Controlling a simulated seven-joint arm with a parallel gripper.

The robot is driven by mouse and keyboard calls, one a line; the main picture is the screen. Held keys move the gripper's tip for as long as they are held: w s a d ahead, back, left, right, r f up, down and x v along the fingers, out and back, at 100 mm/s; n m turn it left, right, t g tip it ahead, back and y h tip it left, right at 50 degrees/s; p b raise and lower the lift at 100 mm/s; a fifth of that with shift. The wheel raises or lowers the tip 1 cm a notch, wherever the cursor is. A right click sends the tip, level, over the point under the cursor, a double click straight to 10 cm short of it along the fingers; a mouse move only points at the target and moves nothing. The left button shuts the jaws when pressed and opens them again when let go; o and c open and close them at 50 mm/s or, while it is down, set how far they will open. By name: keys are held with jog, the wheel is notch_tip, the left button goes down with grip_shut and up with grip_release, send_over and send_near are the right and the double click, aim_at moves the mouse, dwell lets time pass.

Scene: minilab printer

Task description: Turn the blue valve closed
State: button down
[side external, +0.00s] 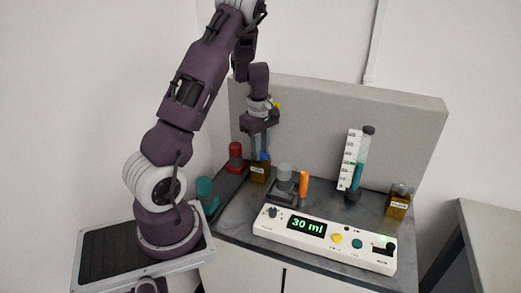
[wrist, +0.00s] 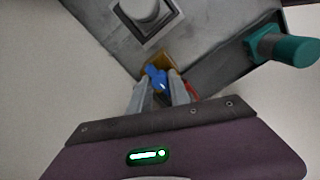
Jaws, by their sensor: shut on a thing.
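The blue valve (wrist: 157,76) shows between my fingertips in the wrist view. In the side view a small part of the blue valve (side external: 264,157) shows at the fingertips, just above an amber bottle (side external: 260,173) with a pale label. My gripper (side external: 258,153) points down over it from above, and its two fingers are shut on the blue valve. In the wrist view my gripper (wrist: 161,88) has one finger on each side of the blue. The fingers hide part of the valve, so its turn angle cannot be told.
A red valve (side external: 236,153) and a teal valve (side external: 205,190) stand to the left. A grey stirrer-like device (side external: 284,180) and an orange stick (side external: 304,184) stand close right. A white console (side external: 324,238) reads "30 ml". A graduated cylinder (side external: 358,170) and another amber bottle (side external: 399,202) stand further right.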

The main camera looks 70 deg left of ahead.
jog(key=c, duration=1.2)
grip_release()
notch_tip(320, 180, up, 7)
jog(key=shift+r, duration=0.1)
jog(key=d+r+m+t+h, duration=0.1)
jog(key=d+r+m, duration=0.25)
jog(key=d, duration=0.25)
jog(key=d+r+m+t, duration=0.1)
jog(key=d+r+m, duration=0.25)
jog(key=d, duration=0.25)
jog(key=s+d+r+m+t, duration=0.1)
jog(key=s+d+r+m, duration=0.2)
jog(key=s+d+m, duration=0.4)
jog(key=s+d+r+m+t, duration=0.2)
jog(key=s+d+r+m, duration=0.1)
jog(key=s+d+m, duration=0.4)
jog(key=d, duration=0.3)
jog(key=shift+s+m+y, duration=0.4)
